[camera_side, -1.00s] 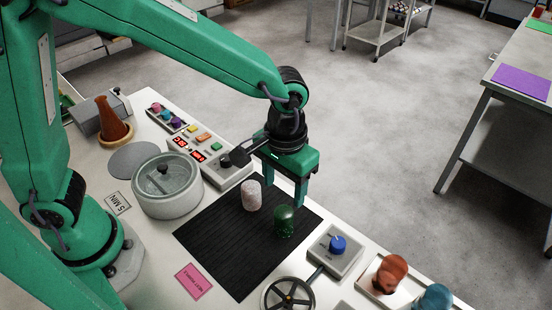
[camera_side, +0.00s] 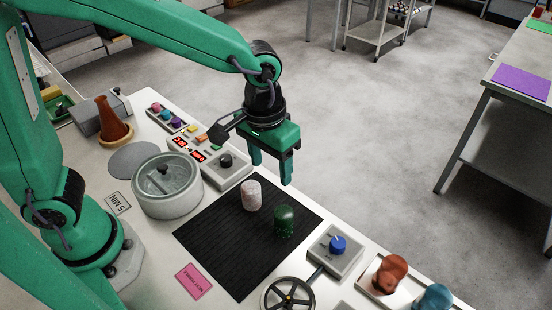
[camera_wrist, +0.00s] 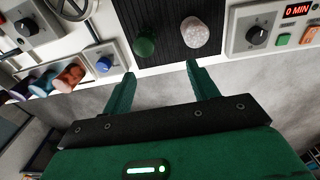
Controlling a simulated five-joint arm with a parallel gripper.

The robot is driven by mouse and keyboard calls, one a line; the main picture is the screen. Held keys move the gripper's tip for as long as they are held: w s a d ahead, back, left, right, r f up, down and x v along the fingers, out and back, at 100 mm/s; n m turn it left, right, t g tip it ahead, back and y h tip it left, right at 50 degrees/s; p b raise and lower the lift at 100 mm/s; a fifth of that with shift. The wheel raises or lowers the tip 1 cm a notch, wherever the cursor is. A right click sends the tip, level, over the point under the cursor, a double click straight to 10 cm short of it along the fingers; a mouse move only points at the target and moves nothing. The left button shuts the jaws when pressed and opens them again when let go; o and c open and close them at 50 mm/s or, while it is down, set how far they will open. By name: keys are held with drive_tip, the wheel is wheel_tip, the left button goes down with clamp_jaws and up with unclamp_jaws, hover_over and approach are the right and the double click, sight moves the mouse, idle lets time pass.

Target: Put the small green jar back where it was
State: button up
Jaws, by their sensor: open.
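The small green jar (camera_side: 284,221) stands upright on the black ribbed mat (camera_side: 240,259), toward its right side. A pale pink speckled jar (camera_side: 251,195) stands on the mat to its upper left. My gripper (camera_side: 272,178) is open and empty, raised above the far edge of the mat and apart from both jars. In the wrist view, my gripper's fingers (camera_wrist: 160,78) are spread, with the green jar (camera_wrist: 145,43) and the pink jar (camera_wrist: 194,33) beyond the fingertips.
A blue-knob box (camera_side: 337,246) and a handwheel (camera_side: 288,294) stand right of and below the mat. Orange and blue jars (camera_side: 389,274) are at the lower right. A round lidded pot (camera_side: 167,188) and a control panel (camera_side: 212,160) flank the mat's left. The mat's front is clear.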

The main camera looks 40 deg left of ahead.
drive_tip(key=s+a+r+t, duration=0.2)
drive_tip(key=s+a+r, duration=0.2)
drive_tip(key=a, duration=0.5)
drive_tip(key=s+a+r+t, duration=0.3)
drive_tip(key=s+a, duration=0.3)
drive_tip(key=a, duration=0.3)
drive_tip(key=shift+a+r, duration=0.25)
drive_tip(key=shift+r, duration=0.55)
drive_tip(key=shift+c, duration=0.2)
